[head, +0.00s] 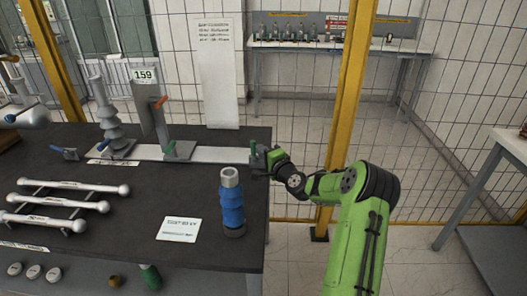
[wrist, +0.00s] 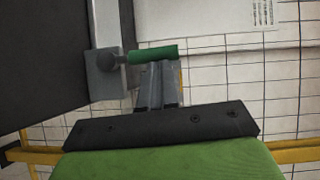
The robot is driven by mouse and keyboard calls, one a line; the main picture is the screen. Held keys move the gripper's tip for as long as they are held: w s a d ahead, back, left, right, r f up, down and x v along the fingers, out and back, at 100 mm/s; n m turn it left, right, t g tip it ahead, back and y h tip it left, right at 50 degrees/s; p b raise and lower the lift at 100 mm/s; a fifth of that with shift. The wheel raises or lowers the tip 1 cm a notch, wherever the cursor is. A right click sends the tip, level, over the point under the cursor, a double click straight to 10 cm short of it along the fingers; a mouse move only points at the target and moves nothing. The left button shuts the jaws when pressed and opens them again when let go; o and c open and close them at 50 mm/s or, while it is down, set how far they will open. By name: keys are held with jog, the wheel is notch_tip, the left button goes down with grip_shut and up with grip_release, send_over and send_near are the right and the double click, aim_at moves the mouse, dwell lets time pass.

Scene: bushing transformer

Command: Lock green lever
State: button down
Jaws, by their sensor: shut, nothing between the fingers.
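The green lever (wrist: 155,54) lies level in the wrist view, joined at its left end to a dark pivot on a grey bracket (wrist: 104,75). My gripper (wrist: 158,68) is shut and empty, its fingertips just below the lever in the picture; I cannot tell whether they touch it. In the head view, my gripper (head: 268,158) is at the right edge of the dark table, beside the bracket, where a bit of the green lever (head: 253,147) shows.
A blue bushing (head: 232,205) stands upright on the dark table (head: 140,215), near my arm. A label card (head: 179,229) and white-ended rods (head: 70,185) lie to the left. A yellow post (head: 348,90) and mesh fence are behind my arm.

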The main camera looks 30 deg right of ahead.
jog(key=shift+a+r, duration=0.1)
jog(key=n+p, duration=0.1)
jog(key=w+a+r+n+g+p, duration=0.1)
jog(key=shift+a+g+p, duration=0.2)
jog(key=shift+g+p, duration=0.1)
jog(key=shift+p, duration=0.1)
jog(key=shift+w+a+f+n+g+h+b, duration=0.25)
jog(key=shift+w+a+f+n+g+b, duration=0.2)
jog(key=shift+w+a+n, duration=0.25)
jog(key=shift+w+a+f+n+g+h+b, duration=0.35)
jog(key=shift+w+a+n+g, duration=0.15)
jog(key=shift+a, duration=0.3)
jog(key=shift+w+a+f+n+g+h+b, duration=0.2)
jog(key=shift+w+a+f+n+g+b, duration=0.25)
jog(key=shift+w+a, duration=0.25)
jog(key=shift+a, duration=0.2)
notch_tip(320, 180, up, 10)
jog(key=p, duration=0.2)
jog(key=shift+s+d, duration=0.1)
